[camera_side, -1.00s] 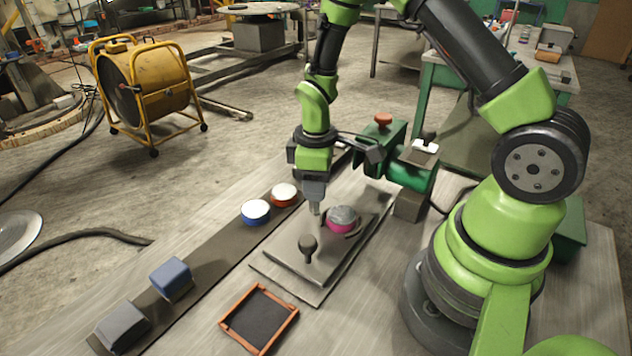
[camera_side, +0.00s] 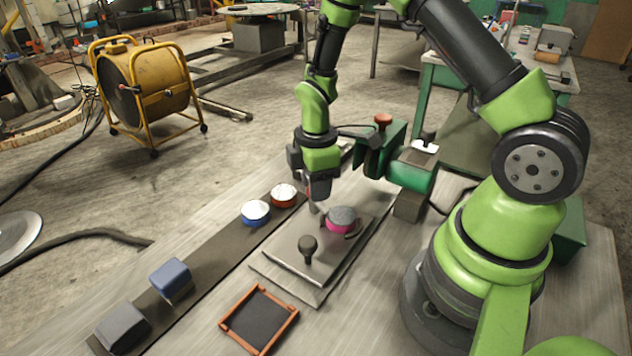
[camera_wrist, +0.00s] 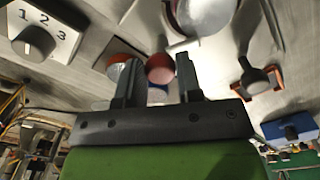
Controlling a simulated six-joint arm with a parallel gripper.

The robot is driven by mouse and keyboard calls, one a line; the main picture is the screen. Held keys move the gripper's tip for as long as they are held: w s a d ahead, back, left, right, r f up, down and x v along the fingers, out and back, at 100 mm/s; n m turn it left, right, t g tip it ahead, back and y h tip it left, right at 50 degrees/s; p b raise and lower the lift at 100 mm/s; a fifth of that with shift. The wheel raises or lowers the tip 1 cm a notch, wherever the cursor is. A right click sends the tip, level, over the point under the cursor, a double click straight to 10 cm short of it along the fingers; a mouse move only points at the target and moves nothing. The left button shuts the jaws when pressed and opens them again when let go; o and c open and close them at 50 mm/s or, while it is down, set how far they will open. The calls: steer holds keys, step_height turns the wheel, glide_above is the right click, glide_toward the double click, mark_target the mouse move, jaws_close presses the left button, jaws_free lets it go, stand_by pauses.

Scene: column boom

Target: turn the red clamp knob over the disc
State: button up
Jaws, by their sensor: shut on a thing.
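The red clamp knob (camera_wrist: 160,68) shows between the two fingers of my gripper (camera_wrist: 157,76) in the wrist view. In the side view only a sliver of red (camera_side: 309,193) shows at my gripper (camera_side: 314,202), as the fingers hide most of it. My gripper points down and is shut on the knob. The disc (camera_side: 342,217), grey on top with a pink rim, lies on the metal plate just right of my gripper. It also shows at the top of the wrist view (camera_wrist: 205,12), with a pale bar by its edge.
A dark-topped knob (camera_side: 307,245) stands on the plate in front. Blue (camera_side: 255,212) and orange (camera_side: 284,195) white-topped pucks sit to the left on a dark strip. A green machine with a red mushroom button (camera_side: 383,119) stands behind right. An orange-framed tray (camera_side: 262,347) lies in front.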

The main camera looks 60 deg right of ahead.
steer(key=o, duration=0.9)
steer(key=shift+o, duration=0.2)
step_height(320, 180, up, 10)
